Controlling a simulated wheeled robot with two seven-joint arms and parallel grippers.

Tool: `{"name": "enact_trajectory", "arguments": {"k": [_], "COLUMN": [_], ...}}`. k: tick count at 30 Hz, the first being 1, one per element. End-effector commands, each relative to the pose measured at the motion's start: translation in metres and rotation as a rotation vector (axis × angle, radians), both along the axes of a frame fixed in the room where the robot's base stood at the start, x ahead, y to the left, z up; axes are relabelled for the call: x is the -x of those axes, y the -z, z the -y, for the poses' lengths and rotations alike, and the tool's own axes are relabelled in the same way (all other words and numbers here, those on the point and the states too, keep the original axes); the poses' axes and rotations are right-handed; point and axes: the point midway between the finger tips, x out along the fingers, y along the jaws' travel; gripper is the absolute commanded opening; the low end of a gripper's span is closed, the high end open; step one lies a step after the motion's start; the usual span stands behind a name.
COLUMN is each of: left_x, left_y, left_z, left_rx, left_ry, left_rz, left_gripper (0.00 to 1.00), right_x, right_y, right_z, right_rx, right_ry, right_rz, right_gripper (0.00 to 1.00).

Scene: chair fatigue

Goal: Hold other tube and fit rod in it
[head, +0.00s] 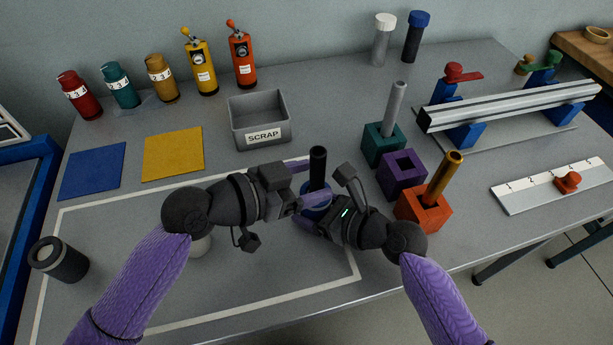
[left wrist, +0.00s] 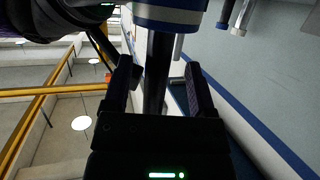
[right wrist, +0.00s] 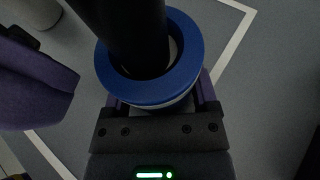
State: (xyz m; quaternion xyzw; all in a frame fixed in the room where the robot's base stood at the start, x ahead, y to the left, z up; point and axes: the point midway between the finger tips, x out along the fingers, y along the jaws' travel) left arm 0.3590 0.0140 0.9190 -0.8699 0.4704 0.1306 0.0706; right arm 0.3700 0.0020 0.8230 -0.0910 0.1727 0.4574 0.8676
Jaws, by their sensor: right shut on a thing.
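A tube with a blue rim (head: 316,205) is held upright in my right gripper (head: 318,207). The right wrist view shows its blue ring (right wrist: 187,82) and pale body between the shut jaws. A black rod (head: 318,162) stands upright with its lower end inside the ring's opening (right wrist: 130,30); how deep it sits is hidden. My left gripper (head: 308,190) is beside the rod. In the left wrist view its fingers (left wrist: 157,75) stand apart on both sides of the rod (left wrist: 157,95), with gaps visible. The tube (left wrist: 170,12) shows above them there.
Teal (head: 384,146), purple (head: 403,176) and orange (head: 424,210) blocks stand close right of my right gripper. A grey SCRAP bin (head: 260,121) is behind. A dark cylinder (head: 60,261) stands at left; a pale one (head: 201,246) is partly hidden by my left arm.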

Motion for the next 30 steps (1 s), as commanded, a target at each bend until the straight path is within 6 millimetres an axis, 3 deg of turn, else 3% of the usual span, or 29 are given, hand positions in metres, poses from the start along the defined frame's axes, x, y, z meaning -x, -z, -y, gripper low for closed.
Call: {"name": "enact_trajectory", "arguments": {"k": [9,21,30], "left_x": [0.002,0.054,0.063], "left_y": [0.000,-0.028,-0.035], "left_z": [-0.003,-0.082,-0.096], "left_rx": [-0.002,-0.004,-0.001], "left_ry": [-0.001,-0.001,0.001], "left_rz": [-0.001,-0.006,-0.001], "left_gripper": [0.73,0.73,0.73], "right_x": [0.000,0.000,0.000], "right_y": [0.000,0.000,0.000], "right_z": [0.000,0.000,0.000], "right_rx": [-0.001,-0.001,-0.001], "right_ry": [0.000,0.000,0.001], "right_rz": [0.001,0.001,0.001], "right_gripper": [0.13,0.13,0.13]}}
